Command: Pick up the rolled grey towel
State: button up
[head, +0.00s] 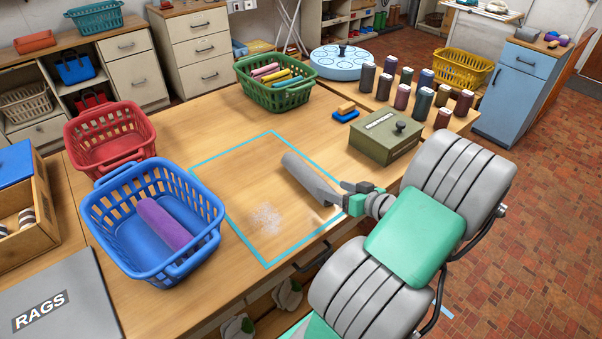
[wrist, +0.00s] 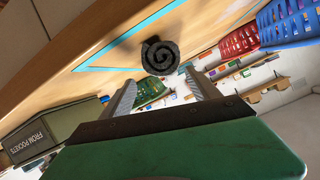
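The rolled grey towel (head: 303,172) lies on the wooden table inside a teal taped outline (head: 228,219). Its near end points at my gripper (head: 340,196), which is low at the table's front edge, beside that end. In the wrist view the towel's spiral end (wrist: 160,58) faces me, dark grey. It shows beyond and between the two spread fingers of my gripper (wrist: 162,84). The gripper is open, with no towel visibly held. In the head view the near end and the fingers overlap, so contact there cannot be told.
A blue basket (head: 130,255) with a purple roll stands left of the outline, a red basket (head: 92,160) behind it. A green basket (head: 275,97) is at the back. An olive box (head: 383,139) and a yellow-blue sponge (head: 346,113) stand right. A pale powdery patch (head: 265,219) lies inside the outline.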

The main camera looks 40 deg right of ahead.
aim_at(316, 184)
jog(key=p+x, duration=0.1)
jog(key=x, duration=0.2)
jog(key=a+p+x, duration=0.1)
jog(key=x, duration=0.3)
jog(key=shift+w+a, duration=0.25)
jog(key=shift+w+f, duration=0.1)
jog(key=shift+w, duration=0.2)
jog(key=shift+c, duration=0.6)
jog(key=shift+d, duration=0.1)
jog(key=c, duration=1.4)
